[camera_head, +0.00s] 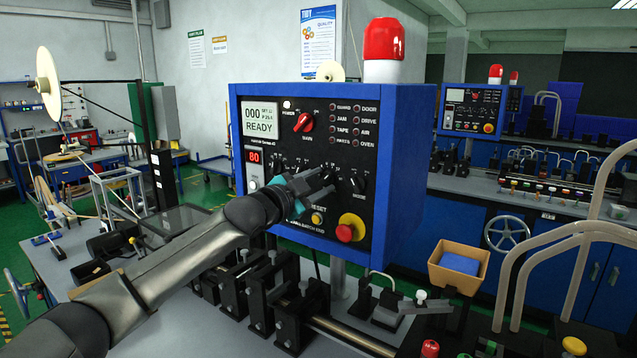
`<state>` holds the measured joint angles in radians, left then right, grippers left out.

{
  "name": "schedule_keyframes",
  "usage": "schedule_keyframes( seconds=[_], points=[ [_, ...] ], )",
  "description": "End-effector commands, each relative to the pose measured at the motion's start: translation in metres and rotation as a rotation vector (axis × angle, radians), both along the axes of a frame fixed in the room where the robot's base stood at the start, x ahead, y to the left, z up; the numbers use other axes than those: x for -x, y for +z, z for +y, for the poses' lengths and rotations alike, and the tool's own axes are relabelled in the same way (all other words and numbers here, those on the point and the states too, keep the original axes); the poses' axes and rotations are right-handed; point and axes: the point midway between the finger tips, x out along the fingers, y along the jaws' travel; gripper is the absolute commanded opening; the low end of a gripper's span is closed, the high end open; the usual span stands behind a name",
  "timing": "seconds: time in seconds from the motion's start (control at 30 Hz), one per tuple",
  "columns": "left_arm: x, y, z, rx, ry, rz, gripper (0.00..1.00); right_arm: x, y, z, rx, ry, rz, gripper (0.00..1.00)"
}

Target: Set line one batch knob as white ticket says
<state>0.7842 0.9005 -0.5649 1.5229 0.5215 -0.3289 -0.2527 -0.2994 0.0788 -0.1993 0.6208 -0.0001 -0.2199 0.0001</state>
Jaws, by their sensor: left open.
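A blue control box (402,180) with a black front panel stands in the middle. Its display (262,119) reads 000 and READY, and a red readout (254,157) shows 80. The panel has a red knob (304,123), a row of small black knobs and a larger black knob (357,183) at the right. I cannot tell which is the batch knob; my gripper covers part of the row. My left gripper (325,186) is open in front of the panel, just left of the larger black knob; contact cannot be told. No white ticket is clearly readable. My right gripper is out of view.
A red emergency button (346,232) on a yellow base and a yellow button (317,218) sit low on the panel. Black clamps (245,295) line the bench below. An orange bin (458,266) and curved pale tubes stand at the right. A second blue panel is behind.

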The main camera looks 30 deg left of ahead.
Motion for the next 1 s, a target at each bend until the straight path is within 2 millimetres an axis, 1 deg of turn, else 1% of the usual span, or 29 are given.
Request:
schedule_keyframes(
  seconds=[0.03,0.4,0.43,1.0],
  points=[
    [0.0001,-0.0001,-0.0001,0.000,0.000,0.000,0.43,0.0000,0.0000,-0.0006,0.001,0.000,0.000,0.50],
    [0.0003,-0.0001,0.0002,0.000,0.001,0.001,0.02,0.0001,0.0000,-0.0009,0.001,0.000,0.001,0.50],
    [0.0003,-0.0001,0.0002,0.000,0.001,0.001,0.00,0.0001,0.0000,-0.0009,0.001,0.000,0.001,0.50],
    [0.0003,-0.0006,-0.0002,0.015,0.000,0.005,0.00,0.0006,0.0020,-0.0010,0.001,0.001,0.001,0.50]
  ],
)
